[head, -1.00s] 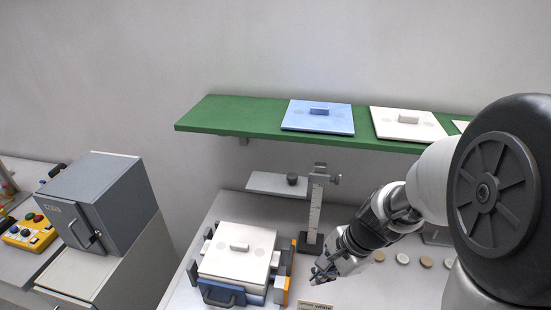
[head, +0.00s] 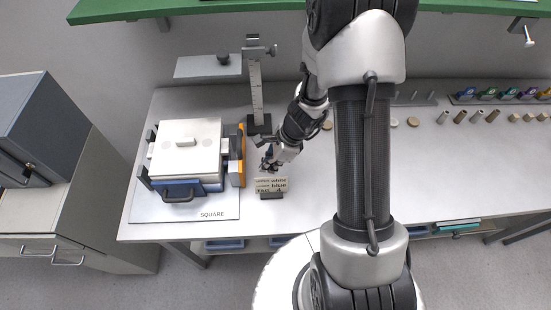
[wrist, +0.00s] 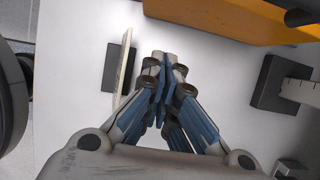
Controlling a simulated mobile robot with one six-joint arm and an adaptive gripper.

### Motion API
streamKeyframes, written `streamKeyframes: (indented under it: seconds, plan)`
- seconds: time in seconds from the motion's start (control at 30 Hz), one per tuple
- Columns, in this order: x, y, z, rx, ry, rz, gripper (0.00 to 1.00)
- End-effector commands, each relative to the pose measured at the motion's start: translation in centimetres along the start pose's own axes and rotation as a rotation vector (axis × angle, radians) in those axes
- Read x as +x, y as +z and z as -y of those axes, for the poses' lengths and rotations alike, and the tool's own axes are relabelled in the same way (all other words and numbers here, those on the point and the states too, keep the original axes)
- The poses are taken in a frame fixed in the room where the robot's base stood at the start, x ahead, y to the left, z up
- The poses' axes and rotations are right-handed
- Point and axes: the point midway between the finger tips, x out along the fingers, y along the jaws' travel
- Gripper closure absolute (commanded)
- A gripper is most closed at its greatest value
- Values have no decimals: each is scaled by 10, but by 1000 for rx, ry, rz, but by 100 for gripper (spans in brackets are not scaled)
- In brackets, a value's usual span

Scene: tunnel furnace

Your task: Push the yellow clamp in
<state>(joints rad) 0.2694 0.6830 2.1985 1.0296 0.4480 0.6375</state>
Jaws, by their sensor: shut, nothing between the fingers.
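The yellow clamp (head: 241,142) is an orange-yellow bar along the right side of a fixture that holds a white lidded box (head: 184,148) with a blue lower part. It also shows large at the top of the wrist view (wrist: 225,18). My gripper (head: 266,168) is shut and empty, low over the table, to the right of the clamp. In the wrist view, the closed blue-padded fingers (wrist: 166,62) stand apart from the clamp, with white table surface between them.
A measuring stand (head: 256,95) rises just behind my gripper. A small text sign (head: 270,185) stands in front of it. A green shelf (head: 160,8) runs above. Discs and pegs (head: 475,117) line the table at right. The table's front right is clear.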

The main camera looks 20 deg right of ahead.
Motion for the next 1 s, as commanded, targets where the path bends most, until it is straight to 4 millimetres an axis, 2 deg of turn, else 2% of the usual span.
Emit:
streamKeyframes:
  seconds: [0.03, 0.1, 0.3, 0.73, 1.0]
  plan:
    - [7, 7, 0, -5, 1, 0, 100]
    - [9, 18, 0, -5, 0, 0, 100]
    - [14, 35, 0, -3, 0, -1, 100]
    - [16, 40, 0, -2, 0, 0, 100]
    - [33, 83, 0, -7, 2, 0, 100]
